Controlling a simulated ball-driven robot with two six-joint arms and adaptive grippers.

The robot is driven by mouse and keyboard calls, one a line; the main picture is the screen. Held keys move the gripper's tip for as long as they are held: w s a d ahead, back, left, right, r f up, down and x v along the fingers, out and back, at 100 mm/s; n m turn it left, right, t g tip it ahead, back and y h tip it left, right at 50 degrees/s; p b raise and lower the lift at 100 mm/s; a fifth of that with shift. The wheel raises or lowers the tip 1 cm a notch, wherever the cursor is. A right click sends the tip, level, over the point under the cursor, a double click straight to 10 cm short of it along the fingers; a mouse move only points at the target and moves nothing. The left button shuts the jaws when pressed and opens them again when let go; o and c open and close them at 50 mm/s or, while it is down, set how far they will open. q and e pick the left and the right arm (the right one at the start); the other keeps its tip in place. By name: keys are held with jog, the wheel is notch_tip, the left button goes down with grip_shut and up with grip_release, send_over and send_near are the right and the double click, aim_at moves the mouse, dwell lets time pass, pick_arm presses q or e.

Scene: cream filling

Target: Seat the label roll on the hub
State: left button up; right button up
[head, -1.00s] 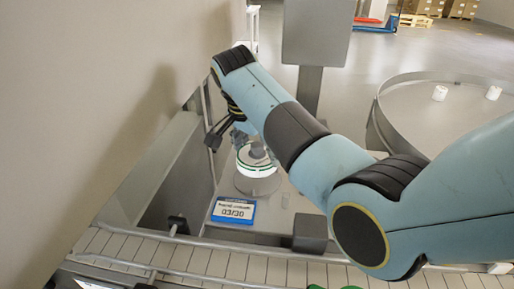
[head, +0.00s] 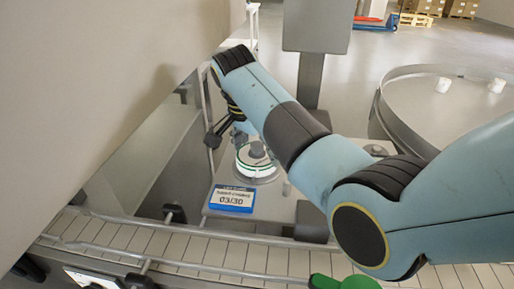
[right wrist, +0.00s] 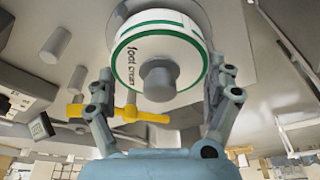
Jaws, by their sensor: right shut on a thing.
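The label roll (head: 243,168) is a white ring with green edges and printed lettering. It lies around the grey hub (head: 257,149) on a round grey disc above the machine's plate. In the right wrist view the roll (right wrist: 130,55) sits between my two fingers, and the hub's grey end (right wrist: 158,82) stands out through its middle. My right gripper (head: 227,136) is at the roll's far left side in the head view, partly hidden by its own arm. It is shut on the roll. I cannot tell whether the roll touches the disc. My left gripper is not in view.
A blue-and-white counter sign (head: 232,198) stands in front of the hub. A railed conveyor (head: 200,250) crosses the front, with a green object (head: 345,283) at the bottom edge. A round table (head: 430,110) with white jars is at right. A large beige panel (head: 110,80) fills the left.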

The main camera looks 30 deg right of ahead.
aim_at(248, 161)
jog(key=shift+f, duration=0.35)
jog(key=o, duration=1.5)
jog(key=shift+c, duration=0.2)
jog(key=v, duration=1.2)
jog(key=shift+s, duration=0.1)
